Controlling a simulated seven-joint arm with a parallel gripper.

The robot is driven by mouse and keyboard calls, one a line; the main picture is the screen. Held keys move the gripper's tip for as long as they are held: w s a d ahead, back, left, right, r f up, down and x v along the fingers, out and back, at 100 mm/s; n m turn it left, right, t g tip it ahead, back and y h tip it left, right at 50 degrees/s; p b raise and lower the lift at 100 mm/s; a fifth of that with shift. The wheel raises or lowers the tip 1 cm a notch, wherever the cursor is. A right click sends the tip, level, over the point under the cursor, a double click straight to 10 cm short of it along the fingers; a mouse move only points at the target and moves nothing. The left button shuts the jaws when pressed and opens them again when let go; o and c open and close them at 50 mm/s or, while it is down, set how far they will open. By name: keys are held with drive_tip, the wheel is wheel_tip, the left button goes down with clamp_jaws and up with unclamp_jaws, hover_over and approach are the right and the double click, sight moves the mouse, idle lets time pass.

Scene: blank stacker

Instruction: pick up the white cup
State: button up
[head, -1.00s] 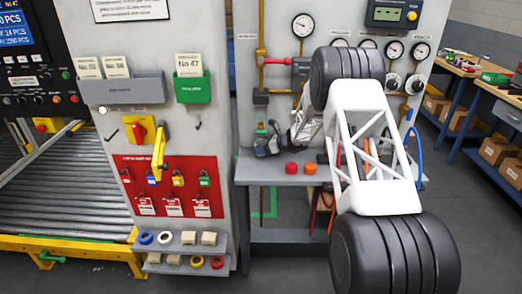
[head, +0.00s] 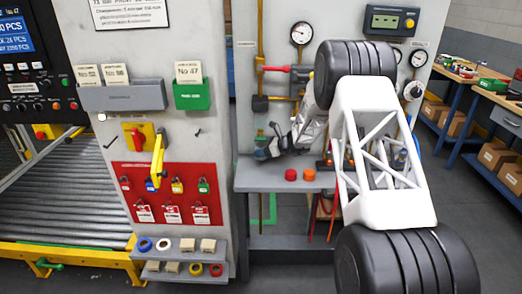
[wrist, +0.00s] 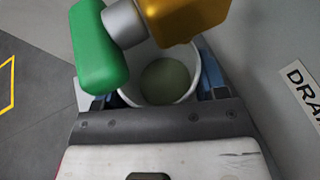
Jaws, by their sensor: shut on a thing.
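The white cup (wrist: 194,84) is between the fingers of my gripper (wrist: 155,92) in the wrist view. Its open mouth faces the camera. A round grey-green area shows inside, and I cannot tell whether it is the cup's bottom or liquid. My gripper is shut on the cup, with blue-grey finger parts on both sides. A valve with a green handle (wrist: 98,55) and a brass body (wrist: 188,14) covers part of the mouth. In the head view my gripper (head: 268,149) is at the panel, just above the grey shelf; I cannot make out the cup there.
The grey shelf (head: 258,178) holds a red cap (head: 291,175) and an orange cap (head: 309,175). Gauges (head: 301,33) and pipes (head: 260,60) line the panel. A lockout board (head: 150,190) stands left. A sign (wrist: 302,92) is right in the wrist view.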

drive_tip(key=s, duration=0.4)
drive_tip(key=s+d+r, duration=0.1)
drive_tip(key=s, duration=0.3)
drive_tip(key=s+d, duration=0.1)
drive_tip(key=s, duration=0.4)
drive_tip(key=shift+d+r, duration=0.15)
drive_tip(key=shift+d, duration=0.1)
drive_tip(key=shift+s, duration=0.15)
